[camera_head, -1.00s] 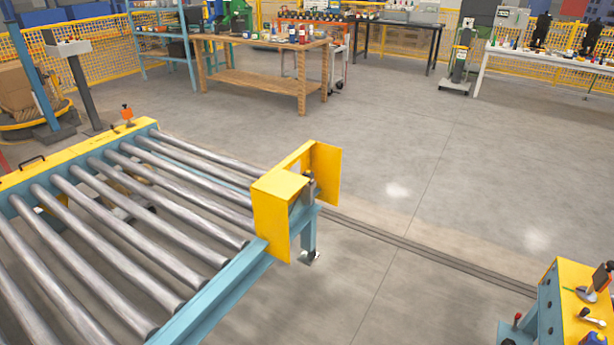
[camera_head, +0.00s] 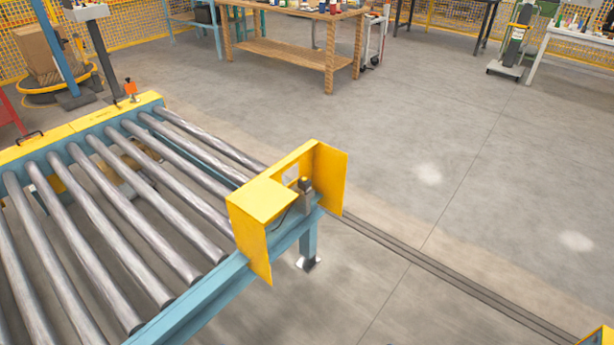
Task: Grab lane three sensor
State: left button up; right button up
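A small dark grey sensor (camera_head: 305,193) stands upright on the blue end rail of a roller conveyor, inside a bent yellow guard (camera_head: 264,200). A thin dark cable runs from it beside the guard. No lane number is readable, so I cannot tell if this is the lane three sensor. Neither of my grippers is in view.
The roller conveyor (camera_head: 204,313) fills the left side. An orange-topped part (camera_head: 130,88) sits on its far yellow rail. A wooden workbench (camera_head: 290,55) stands behind. Open concrete floor lies to the right, crossed by a dark floor track (camera_head: 440,265). A yellow corner shows at bottom right.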

aim_at(304, 187)
jog(key=i+l+u, duration=0.1)
jog(key=i+l, duration=0.4)
jog(key=i+l+u, duration=0.15)
jog(key=l, duration=0.25)
jog(key=i+l, duration=0.3)
jog(key=i+l+u, duration=0.15)
jog(key=l, duration=0.2)
jog(key=i+l, duration=0.25)
jog(key=i+l+u, duration=0.15)
jog(key=l, duration=0.3)
jog(key=i+l+u, duration=0.1)
jog(key=i+l, duration=0.15)
jog(key=l, duration=0.15)
